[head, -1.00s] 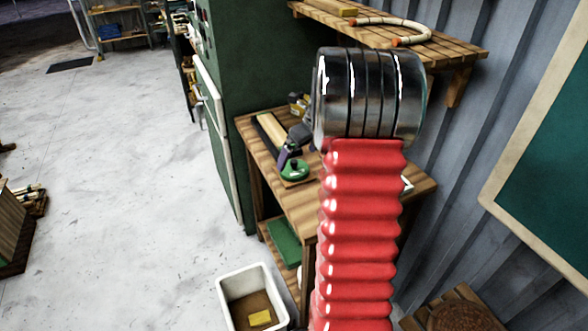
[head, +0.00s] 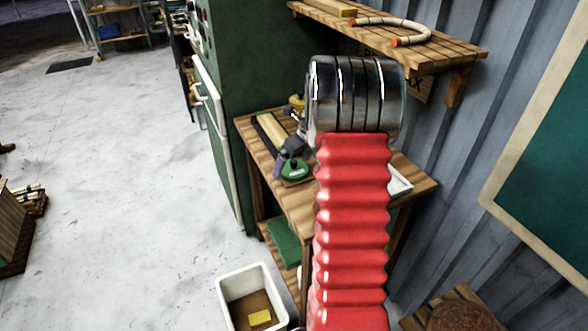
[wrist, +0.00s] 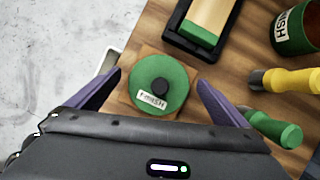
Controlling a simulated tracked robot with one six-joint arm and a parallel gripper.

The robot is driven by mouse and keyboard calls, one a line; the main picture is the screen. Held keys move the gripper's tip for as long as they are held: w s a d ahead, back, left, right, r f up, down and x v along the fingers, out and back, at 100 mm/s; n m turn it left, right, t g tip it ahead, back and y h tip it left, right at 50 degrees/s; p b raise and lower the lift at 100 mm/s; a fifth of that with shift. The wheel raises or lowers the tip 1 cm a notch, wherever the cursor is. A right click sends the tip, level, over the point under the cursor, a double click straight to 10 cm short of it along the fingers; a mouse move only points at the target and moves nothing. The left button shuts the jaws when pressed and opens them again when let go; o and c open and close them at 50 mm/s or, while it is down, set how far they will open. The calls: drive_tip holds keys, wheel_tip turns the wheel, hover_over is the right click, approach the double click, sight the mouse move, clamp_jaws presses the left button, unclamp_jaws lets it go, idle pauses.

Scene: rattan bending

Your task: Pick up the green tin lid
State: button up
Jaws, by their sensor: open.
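The green tin lid (wrist: 171,99) is round, with a black knob in its middle and a white label with dark lettering. In the wrist view it rests on a small square wooden block on the bench. In the head view the lid (head: 295,170) shows near the bench's left edge, partly covered by my gripper. My gripper (wrist: 155,90) is open, with one purple finger on each side of the lid and a gap on both sides. The lid is not held. In the head view my gripper (head: 284,160) is seen from behind and partly hidden by my arm.
On the bench (wrist: 235,85) lie a black tray (wrist: 183,42) with a wooden, green-ended block, a green tin (wrist: 298,27), a yellow-handled tool (wrist: 290,80) and a green-handled tool (wrist: 275,129). A white bin (head: 226,294) stands on the floor below.

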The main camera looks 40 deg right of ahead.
sight(294, 161)
drive_tip(key=shift+c, duration=0.7)
drive_tip(key=c, duration=1)
drive_tip(key=shift+o, duration=0.2)
drive_tip(key=shift+r, duration=0.15)
wheel_tip(294, 161, up, 10)
drive_tip(key=shift+f, duration=0.1)
